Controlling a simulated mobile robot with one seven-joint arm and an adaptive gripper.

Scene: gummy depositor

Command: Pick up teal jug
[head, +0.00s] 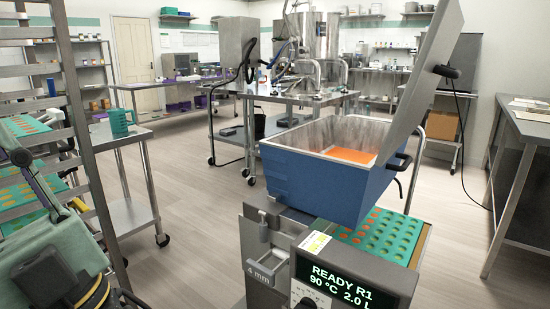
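The teal jug (119,123) stands upright on a steel side table (110,138) at the left of the head view. It looks ribbed, and its handle points right. Nothing is seen touching it except the table top. Part of my arm shows at the lower left edge, well in front of the jug. My gripper's fingers cannot be made out in this view.
A steel rack (78,130) with green moulds stands at the left, close beside the jug's table. The blue depositor hopper (315,188) with orange content and raised lid stands right of centre, above a green mould tray (385,236). The floor (190,230) between is clear.

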